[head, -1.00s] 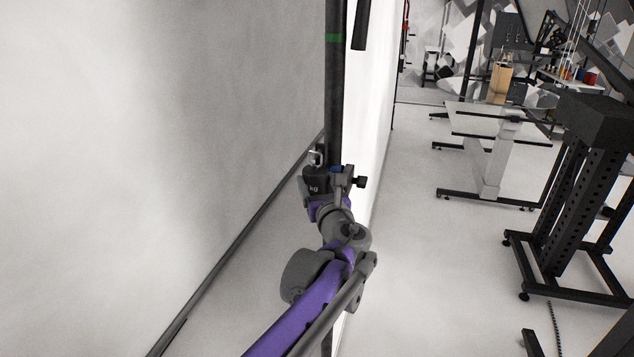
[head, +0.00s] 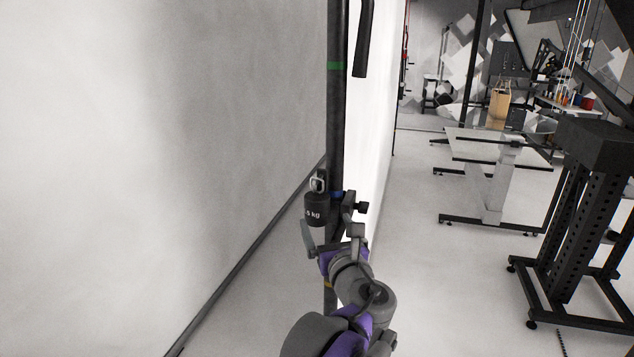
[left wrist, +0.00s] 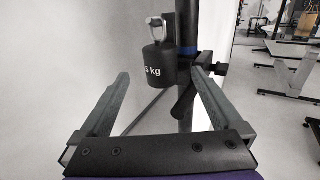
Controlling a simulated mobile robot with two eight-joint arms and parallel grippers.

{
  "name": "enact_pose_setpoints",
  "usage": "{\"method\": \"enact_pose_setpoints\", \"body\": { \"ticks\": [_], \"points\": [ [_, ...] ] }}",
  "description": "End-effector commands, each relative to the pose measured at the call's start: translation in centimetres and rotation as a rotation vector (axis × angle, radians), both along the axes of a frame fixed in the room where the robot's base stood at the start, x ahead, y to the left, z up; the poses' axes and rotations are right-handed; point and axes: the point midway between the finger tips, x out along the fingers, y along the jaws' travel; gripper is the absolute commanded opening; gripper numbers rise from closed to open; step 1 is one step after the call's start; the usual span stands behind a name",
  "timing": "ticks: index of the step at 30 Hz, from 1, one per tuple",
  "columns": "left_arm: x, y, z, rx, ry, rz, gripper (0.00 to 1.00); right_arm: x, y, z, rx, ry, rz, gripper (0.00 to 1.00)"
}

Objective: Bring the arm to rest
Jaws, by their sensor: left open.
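My left arm comes in from the bottom of the head view. Its left gripper (head: 330,237) is open, just below and in front of a black kg weight (head: 316,208) with a metal loop on top. The weight hangs beside a dark vertical pole (head: 336,120) with a green band. In the left wrist view the weight (left wrist: 158,62) shows beyond the two spread fingers, with nothing held between them. What the loop hangs from is not clear. My right gripper is not in view.
A large pale wall panel (head: 130,130) fills the left. A dark clamp knob (head: 361,207) juts from the pole. On the right stand a white table (head: 490,150) and a black perforated stand (head: 570,220). Light floor (head: 440,280) is clear between pole and stand.

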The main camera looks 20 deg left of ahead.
Motion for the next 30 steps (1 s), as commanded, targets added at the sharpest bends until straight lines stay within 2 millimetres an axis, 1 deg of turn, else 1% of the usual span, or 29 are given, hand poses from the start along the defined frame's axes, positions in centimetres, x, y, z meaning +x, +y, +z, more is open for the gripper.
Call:
{"method": "enact_pose_setpoints", "body": {
  "ticks": [1,3,7,9,11,14,15,16,17,18,20,21,23,24,27,30],
  "points": [
    [-0.9,-0.5,-0.1,0.000,0.001,-0.003,1.00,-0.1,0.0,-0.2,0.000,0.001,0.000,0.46],
    [-1.6,-1.0,0.0,0.000,0.000,-0.003,1.00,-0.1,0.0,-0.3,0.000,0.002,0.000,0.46],
    [-2.6,-1.2,-0.1,-0.010,0.000,0.003,1.00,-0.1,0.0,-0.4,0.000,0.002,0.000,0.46],
    [-3.3,-0.4,-0.9,-0.065,0.001,0.019,1.00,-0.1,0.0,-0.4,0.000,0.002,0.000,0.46],
    [-4.2,1.0,-2.2,-0.167,0.002,0.049,1.00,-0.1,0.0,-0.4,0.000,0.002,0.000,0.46],
    [-7.0,4.3,-6.2,-0.449,-0.008,0.144,1.00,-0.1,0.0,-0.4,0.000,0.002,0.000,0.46],
    [-8.5,5.6,-8.3,-0.596,-0.020,0.200,1.00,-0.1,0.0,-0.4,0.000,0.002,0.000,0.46],
    [-9.8,6.6,-9.9,-0.709,-0.033,0.249,1.00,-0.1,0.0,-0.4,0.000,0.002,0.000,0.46],
    [-11.1,7.4,-11.6,-0.826,-0.049,0.300,1.00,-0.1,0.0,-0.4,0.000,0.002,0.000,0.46],
    [-12.9,8.2,-13.7,-0.980,-0.074,0.374,1.00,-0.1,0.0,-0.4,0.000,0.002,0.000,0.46],
    [-15.6,9.0,-16.9,-1.204,-0.121,0.492,1.00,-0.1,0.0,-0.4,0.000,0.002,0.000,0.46],
    [-17.5,9.2,-18.9,-1.351,-0.158,0.577,1.00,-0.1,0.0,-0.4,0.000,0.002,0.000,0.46],
    [-20.1,9.2,-21.7,-1.564,-0.222,0.714,1.00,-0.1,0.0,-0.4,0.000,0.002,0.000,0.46],
    [-21.8,8.9,-23.4,-1.699,-0.267,0.806,1.00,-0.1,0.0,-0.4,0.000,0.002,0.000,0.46],
    [-25.4,7.7,-26.9,-1.991,-0.386,1.037,1.00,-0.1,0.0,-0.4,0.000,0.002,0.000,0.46],
    [-27.8,6.3,-29.2,-2.206,-0.490,1.236,1.00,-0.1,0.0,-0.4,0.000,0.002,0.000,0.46]
  ]
}}
